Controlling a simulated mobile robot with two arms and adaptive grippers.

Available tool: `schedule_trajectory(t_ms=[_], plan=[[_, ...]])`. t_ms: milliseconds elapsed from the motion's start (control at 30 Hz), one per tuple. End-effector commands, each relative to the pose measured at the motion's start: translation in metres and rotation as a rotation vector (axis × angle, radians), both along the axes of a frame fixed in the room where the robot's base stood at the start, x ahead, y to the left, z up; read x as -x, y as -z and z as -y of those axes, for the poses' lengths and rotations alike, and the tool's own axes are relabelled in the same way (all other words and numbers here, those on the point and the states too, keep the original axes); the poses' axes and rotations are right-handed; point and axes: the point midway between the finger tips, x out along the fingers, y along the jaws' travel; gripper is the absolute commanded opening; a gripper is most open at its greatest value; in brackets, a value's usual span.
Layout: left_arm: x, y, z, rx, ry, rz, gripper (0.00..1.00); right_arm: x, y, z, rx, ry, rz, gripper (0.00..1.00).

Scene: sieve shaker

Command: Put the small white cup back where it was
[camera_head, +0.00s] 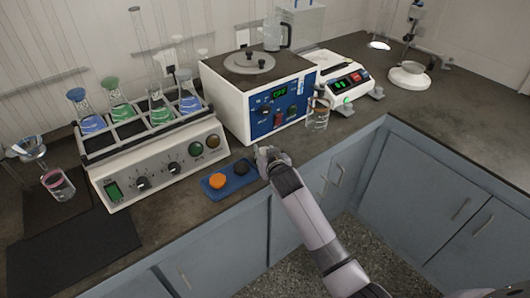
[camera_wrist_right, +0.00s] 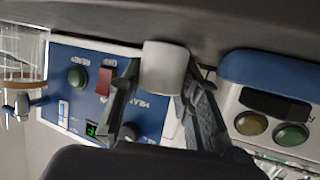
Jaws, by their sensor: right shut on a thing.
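My right gripper (camera_head: 270,160) is over the front part of the bench, just right of a small blue tray (camera_head: 212,189) and in front of the blue-fronted white machine (camera_head: 236,107). In the right wrist view, my right gripper (camera_wrist_right: 160,85) is shut on the small white cup (camera_wrist_right: 164,68), which sits between its two fingers. In the head view the cup is hard to make out behind the gripper. I cannot tell from these views whether the cup touches the bench. My left gripper is not in view.
The blue tray carries an orange round piece (camera_head: 218,181) and a dark one (camera_head: 241,167). A glass vessel (camera_head: 318,114) stands right of the machine. A rack device with flasks (camera_head: 158,162) is at left. A white balance-like device (camera_head: 345,85) stands farther right.

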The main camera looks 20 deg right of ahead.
Motion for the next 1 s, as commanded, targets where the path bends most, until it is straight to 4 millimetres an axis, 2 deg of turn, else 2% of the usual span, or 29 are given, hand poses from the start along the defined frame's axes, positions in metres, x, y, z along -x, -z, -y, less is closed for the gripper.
schedule_trajectory(t_ms=[100, 133, 433, 800, 1000], plan=[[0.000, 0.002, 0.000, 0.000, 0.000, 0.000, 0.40, 0.000, 0.004, 0.000, -0.001, 0.000, 0.000, 0.12], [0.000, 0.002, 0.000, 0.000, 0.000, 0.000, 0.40, 0.000, 0.004, 0.000, -0.001, 0.000, 0.000, 0.31], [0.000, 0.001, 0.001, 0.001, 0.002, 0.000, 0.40, 0.000, 0.003, 0.000, 0.000, 0.000, 0.000, 0.51], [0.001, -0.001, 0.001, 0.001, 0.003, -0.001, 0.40, 0.001, -0.002, 0.000, 0.000, 0.000, 0.000, 0.51], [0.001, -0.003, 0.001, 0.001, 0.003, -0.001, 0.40, 0.025, -0.011, -0.001, -0.001, -0.001, 0.000, 0.51]])
